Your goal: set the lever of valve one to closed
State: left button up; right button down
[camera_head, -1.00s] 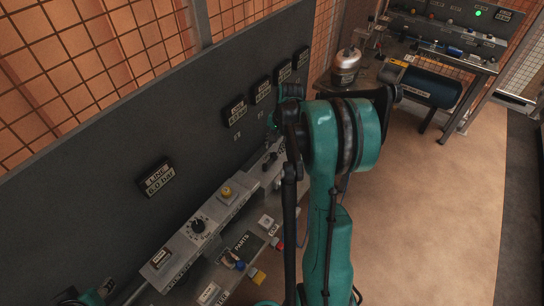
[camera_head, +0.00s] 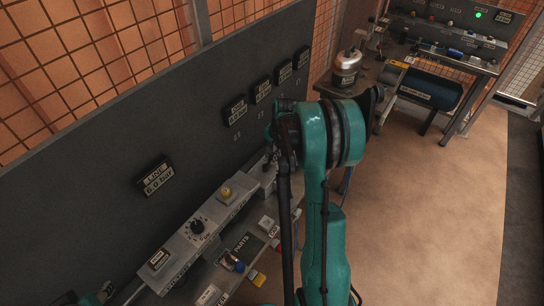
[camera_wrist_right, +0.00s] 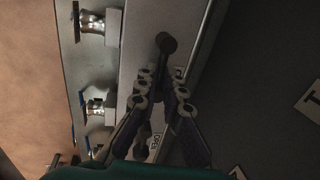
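In the right wrist view, a black lever with a round knob (camera_wrist_right: 165,42) stands out from a grey rail, just beyond my right gripper (camera_wrist_right: 163,76). The fingers are apart, with the lever's shaft between or just past their tips; contact cannot be made out. No readable number shows that this is valve one. In the head view, my right arm hides most of this gripper and the lever. Part of my left arm's end (camera_head: 98,296) shows at the lower left edge, too cut off to judge its fingers.
In the head view, a panel with a black knob (camera_head: 197,226) and yellow button (camera_head: 226,193) runs along the dark wall. A parts tray (camera_head: 243,243) lies below. Floor is clear at right.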

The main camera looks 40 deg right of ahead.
jog(key=shift+d+r, duration=0.1)
jog(key=shift+d, duration=0.05)
jog(key=shift+s, duration=0.1)
dwell(0.4)
jog(key=m, duration=0.1)
jog(key=s+m, duration=0.1)
jog(key=m, duration=0.1)
jog(key=m+h, duration=0.1)
jog(key=shift+s+b, duration=0.25)
jog(key=shift+b, duration=0.1)
jog(key=m, duration=0.2)
jog(key=s+m, duration=0.1)
jog(key=m, duration=0.1)
jog(key=a+m, duration=0.1)
jog(key=m, duration=0.1)
jog(key=shift+s+h, duration=0.35)
jog(key=shift+h, duration=0.05)
jog(key=m, duration=0.2)
jog(key=s+a+m+g+b, duration=0.1)
jog(key=m, duration=0.1)
jog(key=shift+a+f+h, duration=0.2)
jog(key=shift+h, duration=0.1)
jog(key=shift+s+a+m+g+h, duration=0.15)
jog(key=shift+a+m, duration=0.15)
jog(key=shift+m, duration=0.7)
jog(key=shift+s+a+m+g+h, duration=0.15)
jog(key=shift+a+m, duration=0.1)
jog(key=shift+m, duration=0.75)
